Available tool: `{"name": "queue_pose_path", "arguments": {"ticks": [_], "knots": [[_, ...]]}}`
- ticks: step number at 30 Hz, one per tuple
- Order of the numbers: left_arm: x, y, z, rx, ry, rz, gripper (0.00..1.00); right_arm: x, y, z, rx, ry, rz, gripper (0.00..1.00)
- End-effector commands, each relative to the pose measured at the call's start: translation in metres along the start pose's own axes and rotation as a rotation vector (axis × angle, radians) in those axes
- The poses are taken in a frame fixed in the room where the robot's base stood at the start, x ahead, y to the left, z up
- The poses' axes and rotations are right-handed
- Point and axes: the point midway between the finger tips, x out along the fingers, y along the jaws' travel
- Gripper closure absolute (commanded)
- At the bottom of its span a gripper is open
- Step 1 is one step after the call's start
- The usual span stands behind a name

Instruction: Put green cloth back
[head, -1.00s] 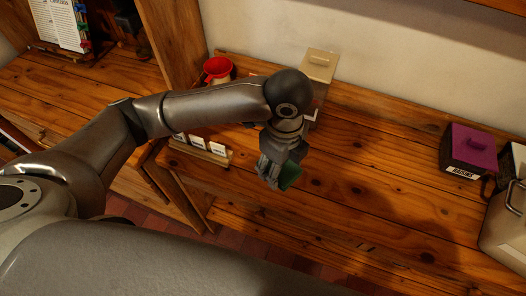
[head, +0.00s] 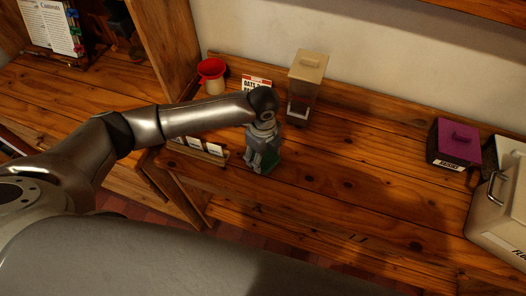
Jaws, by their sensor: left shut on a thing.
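My left gripper (head: 262,163) reaches in from the left and points down over the wooden counter, near its front edge. It is shut on the green cloth (head: 271,169). Only a small dark green part of the cloth shows beside the fingers; the rest is hidden by the gripper. I cannot tell whether the cloth touches the counter. My right gripper is not in view.
Behind the gripper stand a red funnel on a jar (head: 212,75), a red-and-white label card (head: 256,84) and a tan-lidded container (head: 305,82). A card holder (head: 199,151) is left of it. A purple-lidded box (head: 455,143) and cream bin (head: 500,208) stand right. The counter's middle is clear.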

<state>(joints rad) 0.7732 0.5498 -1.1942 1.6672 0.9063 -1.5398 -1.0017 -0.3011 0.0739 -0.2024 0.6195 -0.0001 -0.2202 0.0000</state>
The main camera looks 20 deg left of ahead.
Motion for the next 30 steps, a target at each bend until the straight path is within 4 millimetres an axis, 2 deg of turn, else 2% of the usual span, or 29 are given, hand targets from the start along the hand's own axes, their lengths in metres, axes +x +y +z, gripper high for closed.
{"name": "queue_pose_path", "arguments": {"ticks": [8, 9, 14, 24, 27, 30], "knots": [[0.003, 0.0, 0.0, 0.0, 0.0, 0.0, 0.68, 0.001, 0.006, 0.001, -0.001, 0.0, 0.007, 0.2], [0.003, 0.0, 0.0, 0.0, 0.0, -0.001, 0.39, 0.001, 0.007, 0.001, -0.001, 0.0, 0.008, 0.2], [0.003, 0.0, 0.0, 0.0, 0.0, -0.001, 0.2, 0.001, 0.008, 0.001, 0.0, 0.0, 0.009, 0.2], [0.001, 0.0, 0.0, 0.0, 0.0, -0.001, 0.2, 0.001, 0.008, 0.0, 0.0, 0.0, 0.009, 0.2], [-0.005, -0.001, 0.0, 0.0, 0.0, -0.003, 0.2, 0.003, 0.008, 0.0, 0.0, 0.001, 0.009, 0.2], [-0.021, -0.002, 0.0, 0.001, 0.0, -0.006, 0.2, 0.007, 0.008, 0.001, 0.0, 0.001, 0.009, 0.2]]}}
